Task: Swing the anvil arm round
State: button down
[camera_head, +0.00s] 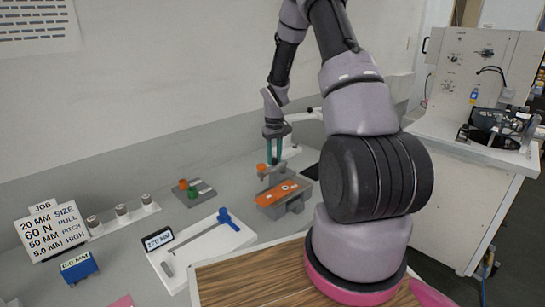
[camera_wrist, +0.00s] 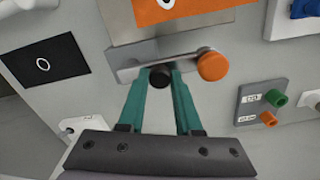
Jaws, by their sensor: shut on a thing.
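A flat grey metal arm (camera_wrist: 180,58), which I take for the anvil arm, lies along the near side of a grey block in the wrist view. A black knob (camera_wrist: 160,77) stands at its left part and an orange knob (camera_wrist: 212,65) at its right end. The orange knob also shows in the head view (camera_head: 261,168). My gripper (camera_wrist: 163,76) points down with its teal fingers shut on the black knob, one at each side. In the head view my gripper (camera_head: 273,160) is over the back of the orange-topped fixture (camera_head: 283,193), where its fingertips are partly hidden.
A small grey block with green and orange knobs (camera_head: 195,190) stands left of the fixture. A white board with a blue-handled tool (camera_head: 205,245), a 270 MM sign (camera_head: 157,240) and a job card (camera_head: 50,232) lie further left. A wooden board (camera_head: 250,280) is in front.

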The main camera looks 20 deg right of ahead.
jog(key=n, duration=0.1)
jog(key=s+d+n, duration=0.1)
jog(key=n, duration=0.2)
jog(key=shift+s+d+n, duration=0.15)
jog(key=shift+s+n, duration=0.15)
jog(key=shift+s+d+n, duration=0.15)
jog(key=shift+d+n, duration=0.15)
jog(key=shift+n, duration=0.55)
jog(key=shift+s+d+n, duration=0.2)
jog(key=shift+d+n, duration=0.05)
jog(key=shift+n, duration=0.55)
jog(key=shift+s+d+n, duration=0.15)
jog(key=shift+d+n, duration=0.15)
jog(key=shift+n, duration=0.55)
jog(key=c, duration=0.6)
grip_release()
jog(key=shift+r, duration=0.1)
notch_tip(320, 180, up, 11)
